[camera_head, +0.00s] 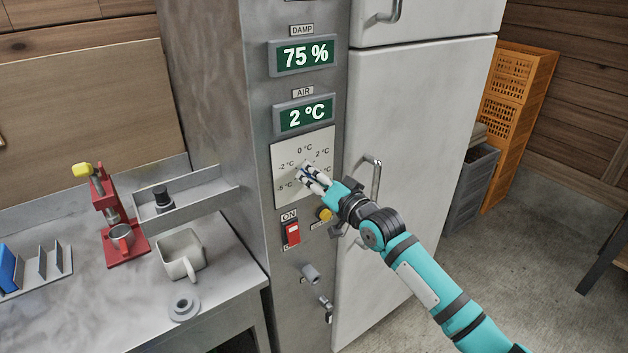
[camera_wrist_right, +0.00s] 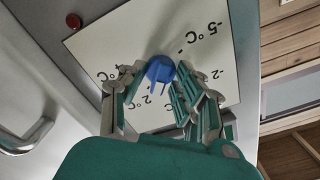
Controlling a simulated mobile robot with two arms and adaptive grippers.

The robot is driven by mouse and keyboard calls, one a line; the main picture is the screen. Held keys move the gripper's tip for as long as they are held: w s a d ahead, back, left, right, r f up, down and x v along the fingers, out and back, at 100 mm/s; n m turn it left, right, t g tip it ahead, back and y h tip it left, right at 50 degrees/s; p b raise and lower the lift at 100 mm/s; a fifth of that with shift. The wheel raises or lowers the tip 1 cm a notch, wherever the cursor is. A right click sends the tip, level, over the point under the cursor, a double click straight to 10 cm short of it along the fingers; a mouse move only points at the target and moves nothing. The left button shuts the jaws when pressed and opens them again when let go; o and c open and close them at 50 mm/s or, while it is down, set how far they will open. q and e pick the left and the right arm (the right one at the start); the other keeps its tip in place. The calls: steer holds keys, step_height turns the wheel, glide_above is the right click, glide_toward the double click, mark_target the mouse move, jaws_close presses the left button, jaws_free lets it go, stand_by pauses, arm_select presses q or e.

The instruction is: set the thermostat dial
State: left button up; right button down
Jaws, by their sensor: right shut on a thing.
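The thermostat dial is a blue knob (camera_wrist_right: 160,70) on a white scale plate (camera_head: 304,165) on the front of a grey steel cabinet. The plate carries marks such as -5, -2, 0 and 2 °C. My right gripper (camera_head: 307,172) is at the middle of the plate, its fingers on either side of the knob and shut on it. The right wrist view shows the fingers (camera_wrist_right: 157,88) around the knob. In the head view the fingers mostly hide the knob. The air display (camera_head: 305,115) above the plate reads 2 °C. My left gripper is not in view.
Below the plate are a red switch (camera_head: 292,233) marked ON and a yellow button (camera_head: 325,214). The damp display (camera_head: 304,56) reads 75 %. A door handle (camera_head: 373,178) stands out close to my right wrist. A bench (camera_head: 225,270) with a white mug (camera_head: 180,254) stands left.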

steer(key=shift+s+f+n+b, duration=0.1)
steer(key=shift+n+b, duration=0.25)
steer(key=shift+n, duration=9.15)
steer(key=shift+a, duration=0.1)
steer(key=c, duration=1.3)
jaws_free()
steer(key=v, duration=1.2)
